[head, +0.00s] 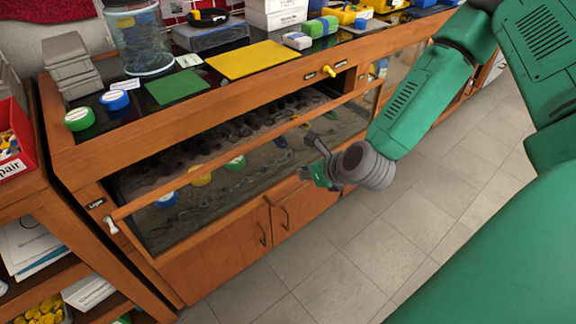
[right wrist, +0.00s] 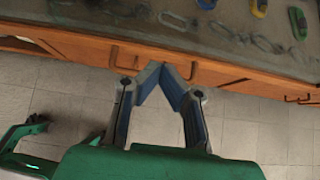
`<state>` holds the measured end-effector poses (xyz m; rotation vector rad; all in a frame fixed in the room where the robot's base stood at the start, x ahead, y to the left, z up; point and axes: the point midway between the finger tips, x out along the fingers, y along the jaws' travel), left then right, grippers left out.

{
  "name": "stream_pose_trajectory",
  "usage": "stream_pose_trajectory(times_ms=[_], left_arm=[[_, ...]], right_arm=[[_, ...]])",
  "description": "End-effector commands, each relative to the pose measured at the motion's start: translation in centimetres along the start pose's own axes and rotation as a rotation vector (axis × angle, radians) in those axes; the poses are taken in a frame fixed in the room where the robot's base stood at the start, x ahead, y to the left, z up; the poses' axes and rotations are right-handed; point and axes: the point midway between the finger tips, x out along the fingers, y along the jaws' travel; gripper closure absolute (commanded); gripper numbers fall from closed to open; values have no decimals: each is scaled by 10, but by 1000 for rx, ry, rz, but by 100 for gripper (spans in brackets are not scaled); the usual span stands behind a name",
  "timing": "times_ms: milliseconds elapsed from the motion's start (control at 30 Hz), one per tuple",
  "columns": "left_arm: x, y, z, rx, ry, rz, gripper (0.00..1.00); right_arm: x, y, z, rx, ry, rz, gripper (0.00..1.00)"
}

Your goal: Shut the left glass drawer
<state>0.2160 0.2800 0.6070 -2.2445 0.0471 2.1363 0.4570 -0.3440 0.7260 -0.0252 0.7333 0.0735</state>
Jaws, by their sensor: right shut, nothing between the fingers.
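The left glass drawer (head: 203,190) stands pulled out from the wooden cabinet, with a wooden top rail and a dusty glass front. Caps in blue, yellow and green show behind the glass. My right gripper (head: 313,147) is just in front of the glass, towards the drawer's right half; the head view does not settle whether it touches. In the right wrist view, the right gripper (right wrist: 164,72) has its fingertips together with nothing between them, and the drawer's glass (right wrist: 230,22) lies beyond.
A white knob (head: 110,225) sits at the rail's left end and a yellow knob (head: 328,71) on the cabinet's upper edge. A glass jar (head: 140,45), a green mat (head: 178,88) and a yellow mat (head: 252,60) rest on top. The tiled floor (head: 330,260) in front is clear.

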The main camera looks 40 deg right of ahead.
Motion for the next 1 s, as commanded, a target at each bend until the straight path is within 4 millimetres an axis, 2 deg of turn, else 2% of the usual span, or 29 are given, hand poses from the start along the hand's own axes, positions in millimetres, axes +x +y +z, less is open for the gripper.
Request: stream_pose_trajectory(times_ms=[33, 133, 300, 500, 867, 1000], left_arm=[[5, 0, 0, 0, 0, 0, 100], [9, 0, 0, 0, 0, 0, 100], [10, 0, 0, 0, 0, 0, 100], [11, 0, 0, 0, 0, 0, 100], [11, 0, 0, 0, 0, 0, 100], [16, 0, 1, 0, 1, 0, 100]], right_arm=[[13, 1, -2, -6, 1, 1, 100], [32, 2, -1, -6, 0, 0, 100], [48, 2, 19, -7, -3, 0, 100], [57, 2, 26, -3, -1, 2, 100], [59, 1, 27, -2, 0, 2, 100], [74, 0, 39, -3, -3, -2, 100]])
